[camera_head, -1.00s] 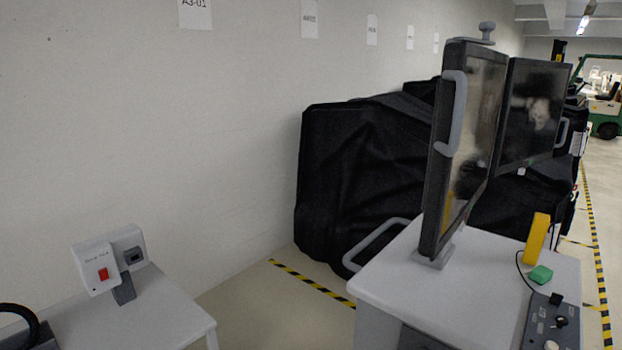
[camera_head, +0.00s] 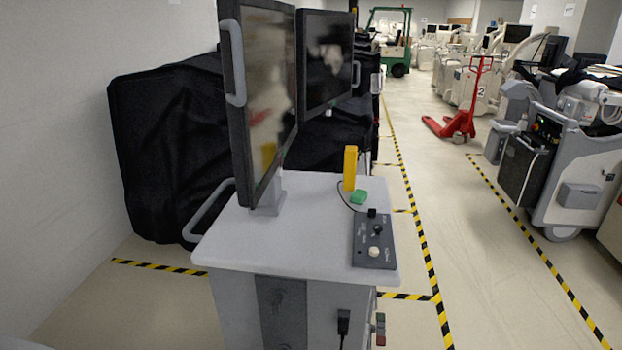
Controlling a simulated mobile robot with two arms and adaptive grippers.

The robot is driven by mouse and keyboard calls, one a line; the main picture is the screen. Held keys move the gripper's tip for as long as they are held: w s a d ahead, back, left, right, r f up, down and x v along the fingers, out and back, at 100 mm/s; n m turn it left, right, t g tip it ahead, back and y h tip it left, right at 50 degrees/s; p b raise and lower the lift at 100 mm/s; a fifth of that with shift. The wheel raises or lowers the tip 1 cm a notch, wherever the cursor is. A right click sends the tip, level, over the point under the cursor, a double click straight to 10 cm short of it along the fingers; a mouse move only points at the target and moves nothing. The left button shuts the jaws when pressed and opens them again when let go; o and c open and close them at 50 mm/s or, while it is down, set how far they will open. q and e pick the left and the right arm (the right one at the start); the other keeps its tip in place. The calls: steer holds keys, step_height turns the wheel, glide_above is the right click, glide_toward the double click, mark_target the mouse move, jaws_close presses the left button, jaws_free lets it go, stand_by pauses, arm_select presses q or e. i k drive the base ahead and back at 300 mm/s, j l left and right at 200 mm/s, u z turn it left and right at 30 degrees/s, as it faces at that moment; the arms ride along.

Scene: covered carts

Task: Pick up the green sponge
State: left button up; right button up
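The green sponge (camera_head: 359,197) is a small green block on the white top of a cart (camera_head: 240,240). It lies near the cart top's right side, just in front of an upright yellow object (camera_head: 350,168) and behind a dark control panel (camera_head: 374,241). A thin black cable runs close to its left side. Neither of my grippers shows in the view.
Two monitors (camera_head: 325,62) stand on the cart's left and back. Black covered equipment (camera_head: 165,150) stands behind. A red pallet jack (camera_head: 458,122) and a grey wheeled machine (camera_head: 575,165) stand right. The aisle between yellow-black floor stripes is clear.

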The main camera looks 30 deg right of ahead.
mark_target(360, 196)
steer(key=z, duration=1.2)
